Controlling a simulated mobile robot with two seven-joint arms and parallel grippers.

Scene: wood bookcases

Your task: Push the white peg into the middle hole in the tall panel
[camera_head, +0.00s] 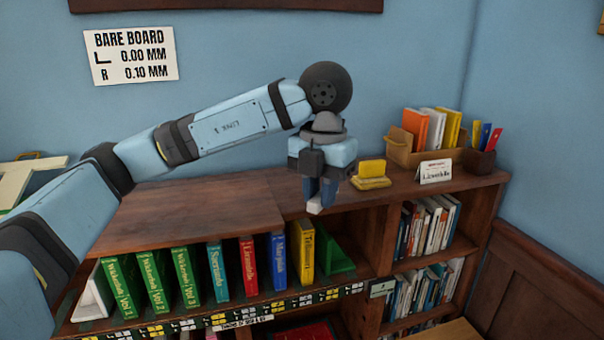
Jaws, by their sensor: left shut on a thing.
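My left gripper (318,195) hangs pointing down in front of the bookcase top, near the middle of the view. Its fingers are shut on a small white piece (314,208) that shows at the fingertips. Only its lower end is visible, so I cannot tell whether it is a peg. No tall panel with holes is visible. My right gripper is out of view.
Below, a wooden bookcase (190,205) holds a row of upright coloured books and a green bookend (335,260). On its top, right of the gripper, are a yellow block (371,168), a white sign (435,172), a book box (400,148) and a dark pen holder (480,163).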

